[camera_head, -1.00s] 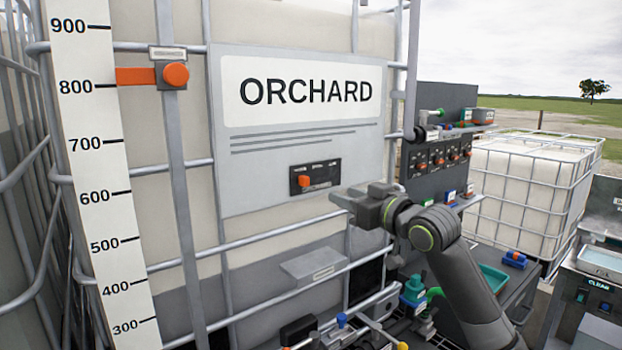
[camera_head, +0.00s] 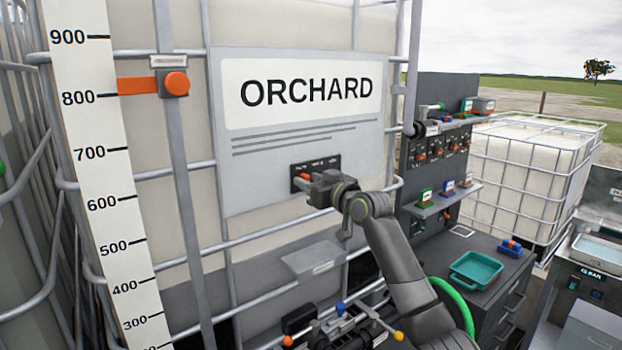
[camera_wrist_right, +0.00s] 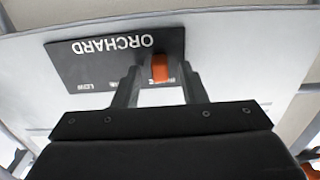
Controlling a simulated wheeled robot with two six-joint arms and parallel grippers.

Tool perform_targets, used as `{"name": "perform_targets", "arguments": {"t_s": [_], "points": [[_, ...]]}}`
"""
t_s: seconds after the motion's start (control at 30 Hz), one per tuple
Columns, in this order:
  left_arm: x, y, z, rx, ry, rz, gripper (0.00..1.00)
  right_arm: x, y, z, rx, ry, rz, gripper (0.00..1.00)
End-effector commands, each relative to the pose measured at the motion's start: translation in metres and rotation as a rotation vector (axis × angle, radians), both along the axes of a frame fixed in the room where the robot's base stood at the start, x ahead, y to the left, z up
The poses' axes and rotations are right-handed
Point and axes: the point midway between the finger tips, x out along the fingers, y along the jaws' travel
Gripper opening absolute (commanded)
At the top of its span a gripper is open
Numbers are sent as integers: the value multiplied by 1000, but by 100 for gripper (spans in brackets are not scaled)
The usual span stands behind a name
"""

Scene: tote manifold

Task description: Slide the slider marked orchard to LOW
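The orchard slider's orange knob (camera_head: 303,178) is at the left part of a small black panel (camera_head: 331,163) on the grey ORCHARD sign. In the right wrist view the panel (camera_wrist_right: 70,62) appears upside down, with LOW printed toward its left and the orange knob (camera_wrist_right: 160,68) to the right of that word. My right gripper (camera_head: 310,185) is at the panel, partly covering it in the head view. In the wrist view its two fingers (camera_wrist_right: 161,76) stand apart, one on each side of the knob, with gaps visible. Contact is not visible. My left gripper is out of view.
The sign (camera_head: 240,185) hangs on a caged tank with metal bars. A height scale (camera_head: 100,180) with an orange marker (camera_head: 176,83) stands at left. A small grey shelf (camera_head: 312,258) and pipework with valves lie below the panel. A teal tray (camera_head: 476,269) is on a cabinet at right.

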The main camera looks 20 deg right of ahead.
Motion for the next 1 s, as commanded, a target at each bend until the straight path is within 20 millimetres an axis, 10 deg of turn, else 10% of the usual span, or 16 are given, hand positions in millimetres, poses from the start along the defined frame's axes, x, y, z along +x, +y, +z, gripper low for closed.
{"name": "perform_targets", "arguments": {"t_s": [0.3,0.6,1.0], "points": [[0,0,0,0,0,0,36,1,0,0,0,1,0,37],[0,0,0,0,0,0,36,1,0,0,0,1,0,0],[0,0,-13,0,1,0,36,6,-13,-5,-5,1,-3,0]]}}
